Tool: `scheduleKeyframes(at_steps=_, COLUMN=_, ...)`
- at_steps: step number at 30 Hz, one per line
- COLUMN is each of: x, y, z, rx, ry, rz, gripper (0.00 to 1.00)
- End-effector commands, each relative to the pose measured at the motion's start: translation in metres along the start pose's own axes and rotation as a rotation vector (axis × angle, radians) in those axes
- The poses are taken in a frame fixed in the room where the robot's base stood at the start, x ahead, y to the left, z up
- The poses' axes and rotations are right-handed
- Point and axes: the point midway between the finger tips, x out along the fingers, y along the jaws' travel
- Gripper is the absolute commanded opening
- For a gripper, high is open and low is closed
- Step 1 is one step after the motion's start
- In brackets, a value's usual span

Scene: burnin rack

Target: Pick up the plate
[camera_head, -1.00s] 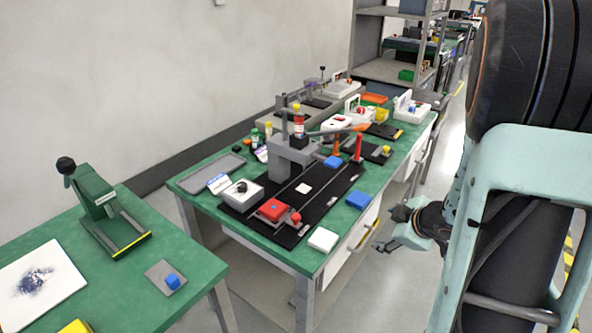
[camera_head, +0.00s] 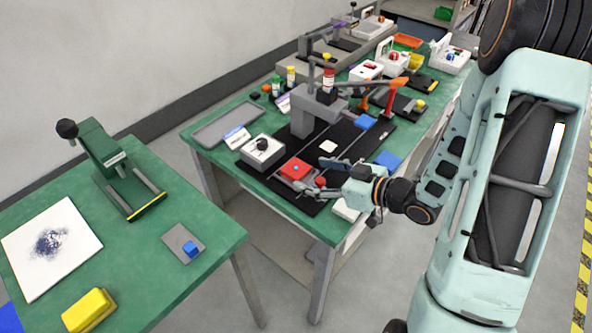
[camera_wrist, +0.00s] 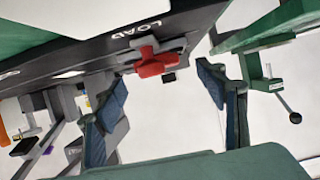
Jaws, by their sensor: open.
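Several flat pieces could be the plate, and I cannot tell which one is meant. In the head view, a small white square (camera_head: 328,146) lies on the black board (camera_head: 300,208). A white square block (camera_head: 344,209) at the near table edge is partly hidden by my gripper (camera_head: 322,176). A blue flat square (camera_head: 388,160) lies to the right. A large white plate with a dark smear (camera_head: 75,222) lies on the left table. My gripper is open and empty over the board's near end, around the red knob in the picture. In the wrist view, my spread fingers (camera_wrist: 160,78) frame the red knob (camera_wrist: 152,64).
A red block (camera_head: 296,169) sits on the board, with a white box with a black knob (camera_head: 262,151) to its left. A grey press (camera_head: 318,112) rises behind. A green stand (camera_head: 115,170) and a yellow block (camera_head: 89,309) are on the left table.

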Motion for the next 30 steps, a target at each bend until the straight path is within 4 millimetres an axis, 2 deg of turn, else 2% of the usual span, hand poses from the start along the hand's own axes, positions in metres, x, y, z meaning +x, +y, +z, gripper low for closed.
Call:
scheduleKeyframes(at_steps=12, x=0.051, y=0.001, z=-0.004, rx=-0.002, ry=0.0, rz=-0.001, gripper=0.65)
scheduleKeyframes(at_steps=20, x=0.053, y=0.002, z=-0.004, rx=-0.002, ry=0.0, rz=0.001, gripper=0.65)
scheduleKeyframes(at_steps=30, x=0.053, y=0.002, z=-0.004, rx=-0.002, ry=0.0, rz=0.001, gripper=0.3)
